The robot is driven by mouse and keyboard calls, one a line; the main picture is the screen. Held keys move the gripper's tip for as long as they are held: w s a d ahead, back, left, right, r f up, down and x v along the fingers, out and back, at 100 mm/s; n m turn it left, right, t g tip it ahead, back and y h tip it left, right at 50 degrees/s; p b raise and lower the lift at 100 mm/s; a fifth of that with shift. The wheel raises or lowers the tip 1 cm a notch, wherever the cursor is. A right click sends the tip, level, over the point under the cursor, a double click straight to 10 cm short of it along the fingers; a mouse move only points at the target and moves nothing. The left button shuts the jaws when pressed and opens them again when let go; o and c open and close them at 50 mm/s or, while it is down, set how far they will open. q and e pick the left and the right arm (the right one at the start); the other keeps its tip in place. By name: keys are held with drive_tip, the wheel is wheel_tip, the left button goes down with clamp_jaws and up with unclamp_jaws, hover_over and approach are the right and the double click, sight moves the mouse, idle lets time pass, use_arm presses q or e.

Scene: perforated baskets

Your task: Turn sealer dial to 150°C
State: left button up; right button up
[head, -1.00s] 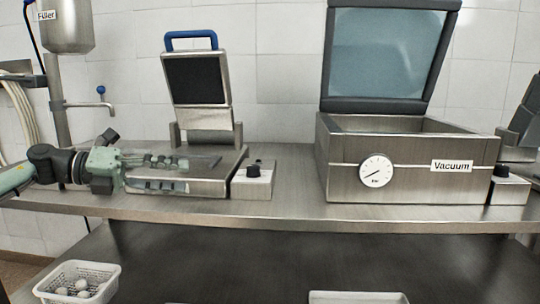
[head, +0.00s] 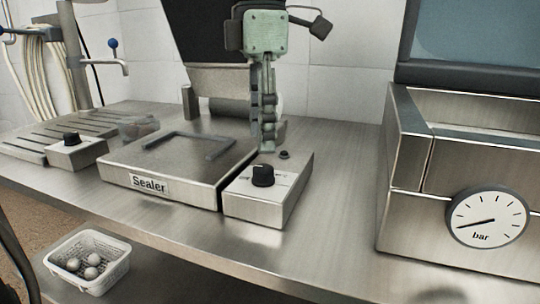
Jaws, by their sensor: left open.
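The sealer (head: 190,178) is a flat steel unit with a "Sealer" label on its front and a raised lid behind. Its control box (head: 268,212) stands at its right side. The black sealer dial (head: 262,176) sits on top of this box; its scale marks are too small to read. A small black button (head: 284,154) is behind it. My left gripper (head: 267,148) points down, open and empty, behind the dial and apart from it in the picture. I see its fingers nearly edge-on, so the gap hardly shows. My right gripper is not in view.
A steel vacuum chamber (head: 405,210) with a bar gauge (head: 487,217) stands at the right. Another box with a black knob (head: 71,139) is at the left. A white perforated basket (head: 88,270) holding several pale balls is below the bench. Bare bench lies right of the control box.

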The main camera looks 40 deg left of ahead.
sight(263, 167)
use_arm(q)
drive_tip(key=shift+f, duration=2.75)
clamp_jaws()
